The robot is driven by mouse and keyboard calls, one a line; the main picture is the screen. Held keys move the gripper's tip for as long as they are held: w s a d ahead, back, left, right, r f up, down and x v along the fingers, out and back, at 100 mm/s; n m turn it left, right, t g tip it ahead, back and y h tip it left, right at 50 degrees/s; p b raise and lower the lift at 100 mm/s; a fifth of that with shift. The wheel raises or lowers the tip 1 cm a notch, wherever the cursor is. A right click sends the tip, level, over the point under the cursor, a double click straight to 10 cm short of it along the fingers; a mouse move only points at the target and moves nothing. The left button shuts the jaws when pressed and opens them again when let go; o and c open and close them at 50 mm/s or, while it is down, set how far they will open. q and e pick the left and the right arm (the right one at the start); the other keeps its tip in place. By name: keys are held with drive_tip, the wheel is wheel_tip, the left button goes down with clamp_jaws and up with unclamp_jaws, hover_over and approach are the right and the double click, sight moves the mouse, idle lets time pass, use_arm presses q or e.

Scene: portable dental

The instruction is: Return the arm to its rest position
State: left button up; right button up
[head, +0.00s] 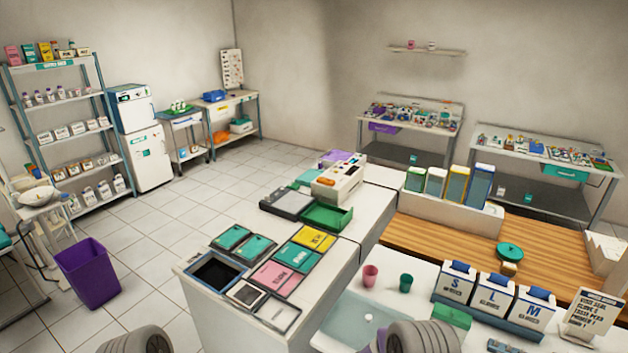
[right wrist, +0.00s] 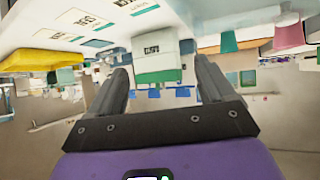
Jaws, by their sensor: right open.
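My right gripper (right wrist: 161,68) shows in the right wrist view with its two dark fingers spread apart. No object is clamped between them. A white and green box (right wrist: 157,62) appears between the fingers in the picture, seemingly beyond them; I cannot tell how far. The right wrist picture looks upside down or strongly tilted. In the head view, grey ribbed parts of my arms show at the bottom edge, my left arm (head: 140,340) and my right arm (head: 418,338). Neither gripper's fingers show there, and my left gripper is out of view.
The counter holds pink (head: 370,276) and green (head: 406,283) cups, boxes marked S, L and M (head: 496,295), a sign (head: 592,312), and colored flat cases (head: 280,277). A purple bin (head: 87,272) stands on the floor at left. Tiled floor (head: 165,225) is open behind the counter.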

drive_tip(key=s+a+f+n+y, duration=0.3)
drive_tip(key=s+f+y, duration=0.15)
drive_tip(key=f, duration=0.25)
drive_tip(key=s+a+f+n+g+y, duration=0.2)
drive_tip(key=s+a+g+y, duration=0.3)
drive_tip(key=s, duration=0.6)
drive_tip(key=s+a+f+n+g+y, duration=0.1)
drive_tip(key=s+a+n+y, duration=0.15)
drive_tip(key=s+a, duration=0.65)
drive_tip(key=s+d+f+y+b, duration=0.1)
drive_tip(key=s+f+b, duration=0.2)
drive_tip(key=f+b, duration=0.7)
drive_tip(key=shift+s+d, duration=0.15)
drive_tip(key=shift+s, duration=0.25)
